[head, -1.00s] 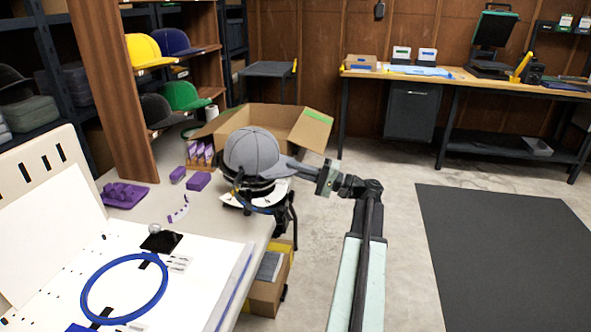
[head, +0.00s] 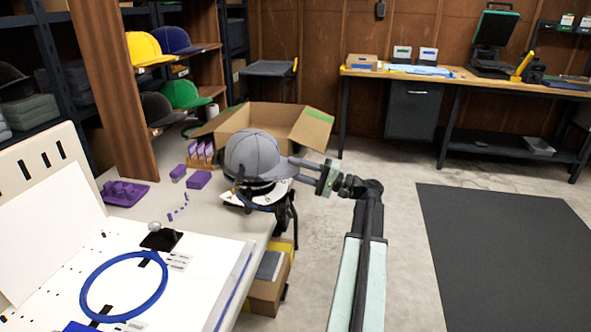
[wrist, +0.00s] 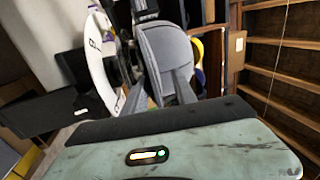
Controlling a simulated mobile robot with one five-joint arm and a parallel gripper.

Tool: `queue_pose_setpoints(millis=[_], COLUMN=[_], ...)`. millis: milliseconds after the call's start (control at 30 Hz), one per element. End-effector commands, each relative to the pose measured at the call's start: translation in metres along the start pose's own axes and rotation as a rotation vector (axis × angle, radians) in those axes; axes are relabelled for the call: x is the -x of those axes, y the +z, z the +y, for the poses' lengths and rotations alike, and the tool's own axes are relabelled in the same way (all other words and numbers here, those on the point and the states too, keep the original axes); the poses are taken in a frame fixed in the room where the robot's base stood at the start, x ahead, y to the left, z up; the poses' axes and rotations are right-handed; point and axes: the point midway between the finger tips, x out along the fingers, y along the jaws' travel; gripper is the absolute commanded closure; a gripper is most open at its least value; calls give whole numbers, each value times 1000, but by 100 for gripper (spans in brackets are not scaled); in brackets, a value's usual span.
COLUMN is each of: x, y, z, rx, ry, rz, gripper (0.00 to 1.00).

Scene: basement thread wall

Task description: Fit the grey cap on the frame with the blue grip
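The grey cap (head: 255,153) sits over the top of the dark cap frame (head: 262,190) at the table's right end, brim pointing right. Its lower edge is a little above the white curved plate (head: 236,199). In the wrist view the cap (wrist: 168,55) is straight ahead, beyond and between the spread fingers. Whether the fingers touch the brim I cannot tell.
An open cardboard box (head: 262,119) stands close behind the cap. Purple blocks (head: 199,179) and a blue hoop (head: 123,288) lie to the left on the table. A shelf (head: 158,62) holds other caps. The floor to the right is clear around a dark mat (head: 505,255).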

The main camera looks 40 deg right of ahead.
Motion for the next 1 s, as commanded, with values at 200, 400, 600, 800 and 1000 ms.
queue_pose_setpoints(millis=[200, 400, 600, 800, 1000], x=[10, 50, 76, 79, 74], y=[0, -1, 0, 0, 1], z=[1, 2, 1, 0, 1], rx=[1, 1, 0, 0, -2], ry=[0, 0, 0, 0, 18], rz=[1, 4, 1, 0, 2], gripper=[67, 67, 67, 67, 67])
